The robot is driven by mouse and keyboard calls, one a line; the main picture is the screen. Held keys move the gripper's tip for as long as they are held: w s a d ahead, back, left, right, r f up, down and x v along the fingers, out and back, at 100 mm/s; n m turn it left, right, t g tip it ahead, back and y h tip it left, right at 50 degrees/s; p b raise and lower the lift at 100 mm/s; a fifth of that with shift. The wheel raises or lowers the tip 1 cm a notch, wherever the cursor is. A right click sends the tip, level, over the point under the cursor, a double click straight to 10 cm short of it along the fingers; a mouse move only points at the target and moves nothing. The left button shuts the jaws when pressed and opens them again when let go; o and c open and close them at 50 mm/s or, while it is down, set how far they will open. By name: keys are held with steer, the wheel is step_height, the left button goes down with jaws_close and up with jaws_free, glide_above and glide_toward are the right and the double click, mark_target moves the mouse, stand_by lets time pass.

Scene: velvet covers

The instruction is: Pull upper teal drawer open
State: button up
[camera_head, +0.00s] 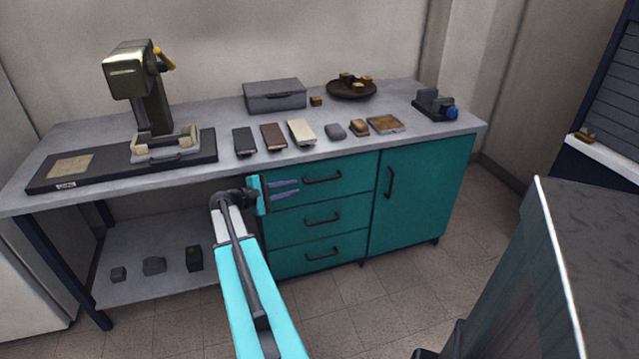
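The upper teal drawer (345,172) is at the top of a stack of three drawers under the grey counter. It looks closed, with its front level with the drawers below. Its dark bar handle (322,180) is in the middle of its front. My gripper (298,188) is at the left of the drawer front, with its two purple fingers pointing right toward the handle. The fingers are apart, one above the other, with nothing seen between them. Their tips look short of the handle; the depth gap is hard to tell.
Two lower drawers (345,215) with bar handles sit below. A teal cabinet door (425,190) is to the right. The counter (215,185) holds a press-like machine (150,100), a grey case (275,95) and several small blocks. A dark-topped unit (600,260) stands at the right front. Floor between is clear.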

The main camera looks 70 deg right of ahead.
mark_target(317, 182)
steer(key=x, duration=1.3)
steer(key=shift+s+d+f+p, duration=0.15)
steer(key=shift+s+d+p, duration=0.1)
steer(key=shift+d+p, duration=0.05)
steer(key=shift+c, duration=0.2)
jaws_close()
